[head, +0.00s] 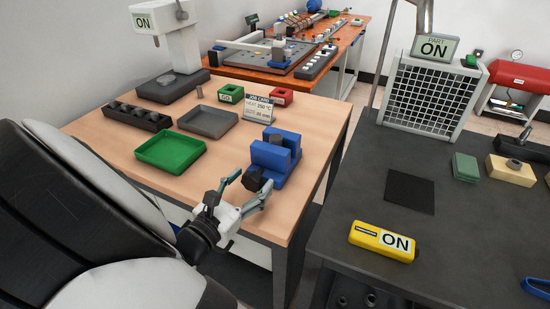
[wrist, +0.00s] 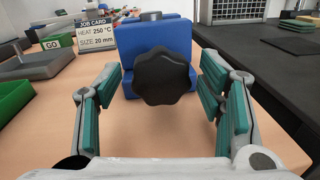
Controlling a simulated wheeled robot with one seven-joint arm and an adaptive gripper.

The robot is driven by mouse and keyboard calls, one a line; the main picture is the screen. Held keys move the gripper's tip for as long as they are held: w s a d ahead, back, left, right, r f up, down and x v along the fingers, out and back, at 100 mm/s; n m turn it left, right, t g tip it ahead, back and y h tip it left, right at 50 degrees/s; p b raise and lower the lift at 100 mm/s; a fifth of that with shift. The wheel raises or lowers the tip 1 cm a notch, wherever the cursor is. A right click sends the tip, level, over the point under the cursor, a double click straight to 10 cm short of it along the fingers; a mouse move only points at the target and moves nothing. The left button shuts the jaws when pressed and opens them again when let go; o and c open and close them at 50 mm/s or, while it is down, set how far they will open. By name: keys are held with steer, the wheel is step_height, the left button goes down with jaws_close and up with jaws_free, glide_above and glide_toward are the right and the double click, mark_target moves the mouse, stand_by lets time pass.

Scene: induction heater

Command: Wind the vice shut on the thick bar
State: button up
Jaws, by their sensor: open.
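The blue vice (head: 282,163) stands near the front right of the wooden bench. It also shows in the wrist view (wrist: 155,38). Its black lobed knob (wrist: 163,77) faces my gripper; in the head view the knob (head: 254,178) is on the vice's near side. A dark round bar end (head: 275,138) shows between the vice's two blocks; how tightly it sits I cannot tell. My gripper (head: 248,184) is open, with one finger on each side of the knob. In the wrist view both green-padded fingers (wrist: 160,100) are apart from the knob.
A green tray (head: 170,152), a grey tray (head: 207,122) and a job card (head: 261,109) reading 250 °C and 20 mm are left of and behind the vice. The dark bench (head: 340,200) stands right, across a gap, with a yellow ON device (head: 375,240).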

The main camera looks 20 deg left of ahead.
steer(key=shift+w+d, duration=0.1)
steer(key=shift+w, duration=0.55)
steer(key=c, duration=1.1)
steer(key=m+b, duration=0.2)
steer(key=m, duration=0.1)
steer(key=shift+d+m, duration=0.1)
steer(key=shift+m, duration=0.2)
steer(key=shift+c, duration=0.2)
steer(key=shift+m+b, duration=0.3)
steer(key=shift+m, duration=0.3)
steer(key=o, duration=1.1)
steer(key=shift+o, duration=0.2)
